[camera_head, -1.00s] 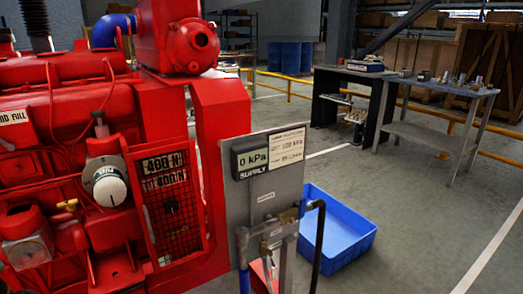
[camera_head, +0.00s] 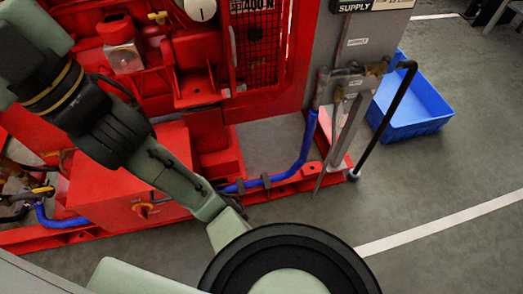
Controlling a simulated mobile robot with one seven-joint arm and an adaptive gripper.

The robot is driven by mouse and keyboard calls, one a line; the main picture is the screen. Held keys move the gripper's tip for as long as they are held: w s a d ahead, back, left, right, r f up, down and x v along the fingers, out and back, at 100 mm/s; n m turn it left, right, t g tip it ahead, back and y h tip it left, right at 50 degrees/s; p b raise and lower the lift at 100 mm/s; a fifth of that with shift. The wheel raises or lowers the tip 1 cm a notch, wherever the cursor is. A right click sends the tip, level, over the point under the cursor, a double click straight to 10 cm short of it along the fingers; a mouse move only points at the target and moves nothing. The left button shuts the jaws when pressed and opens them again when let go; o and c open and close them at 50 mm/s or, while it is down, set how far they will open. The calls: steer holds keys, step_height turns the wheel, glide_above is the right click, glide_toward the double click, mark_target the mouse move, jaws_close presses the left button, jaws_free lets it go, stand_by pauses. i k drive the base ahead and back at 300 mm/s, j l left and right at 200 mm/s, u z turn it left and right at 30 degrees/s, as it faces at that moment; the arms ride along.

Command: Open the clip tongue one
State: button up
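I cannot pick out clip tongue one for certain. The red pumpset (camera_head: 275,110) fills the upper left of the view. Dark clips hold the blue hose (camera_head: 303,150) along the red base, partly behind my arm. A red box (camera_head: 160,190) sits low on the base and has a small orange latch-like part (camera_head: 150,206). My arm crosses the left half from the bottom middle to the upper left corner. No gripper fingers can be made out in view. My arm hides part of the pumpset and box.
A blue crate (camera_head: 430,125) stands on the floor at the right. A grey supply panel (camera_head: 365,35) with pipes and a dark hose (camera_head: 385,125) stands beside the pumpset. The grey floor at the lower right is clear, with a white line (camera_head: 440,225).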

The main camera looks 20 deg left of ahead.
mark_target(266, 178)
steer(key=u, duration=0.3)
steer(key=z, duration=1.55)
steer(key=k+j, duration=0.7)
steer(key=k, duration=0.2)
